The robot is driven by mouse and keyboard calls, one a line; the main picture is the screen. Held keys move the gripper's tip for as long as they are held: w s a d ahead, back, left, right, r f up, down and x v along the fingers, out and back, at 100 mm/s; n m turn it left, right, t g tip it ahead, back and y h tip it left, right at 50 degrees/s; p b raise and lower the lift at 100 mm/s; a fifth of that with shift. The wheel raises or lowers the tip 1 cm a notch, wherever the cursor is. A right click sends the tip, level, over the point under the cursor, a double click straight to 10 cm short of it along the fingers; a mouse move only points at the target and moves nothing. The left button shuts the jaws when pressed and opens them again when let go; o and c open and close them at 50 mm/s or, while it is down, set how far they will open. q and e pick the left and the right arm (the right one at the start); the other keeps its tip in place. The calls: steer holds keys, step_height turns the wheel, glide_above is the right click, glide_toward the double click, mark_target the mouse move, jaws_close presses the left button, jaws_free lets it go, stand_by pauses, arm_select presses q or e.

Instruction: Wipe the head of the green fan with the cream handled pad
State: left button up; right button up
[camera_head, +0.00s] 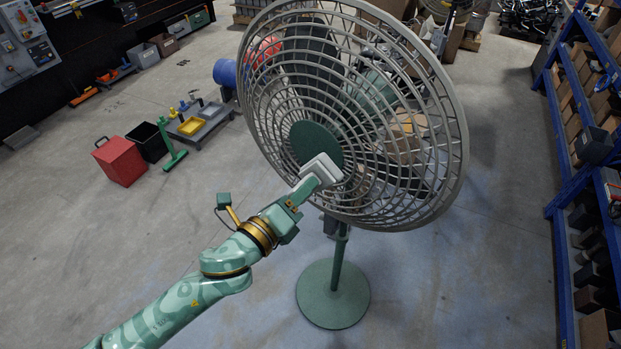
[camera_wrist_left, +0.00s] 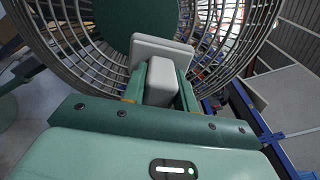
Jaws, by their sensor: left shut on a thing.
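The green fan stands on a round green base (camera_head: 333,293), with its large grey wire head (camera_head: 440,150) facing me and a green hub disc (camera_head: 317,143) at the middle. My left gripper (camera_head: 310,186) is shut on the cream handled pad (camera_head: 324,168). The pad is at the lower edge of the hub disc; I cannot tell if it touches. In the left wrist view, the pad's handle (camera_wrist_left: 160,82) sits between the two fingers, and its flat plate (camera_wrist_left: 162,50) faces the fan head (camera_wrist_left: 225,30). My right gripper is not in view.
A blue shelf rack (camera_head: 563,215) with boxes stands at the right. A red bin (camera_head: 120,160), a black bin (camera_head: 148,142) and a low cart (camera_head: 200,124) are on the floor at left. The floor around the fan base is clear.

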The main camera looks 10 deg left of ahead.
arm_select(q)
steer(key=shift+s+a, duration=0.1)
steer(key=shift+s, duration=0.15)
steer(key=shift+v, duration=1.55)
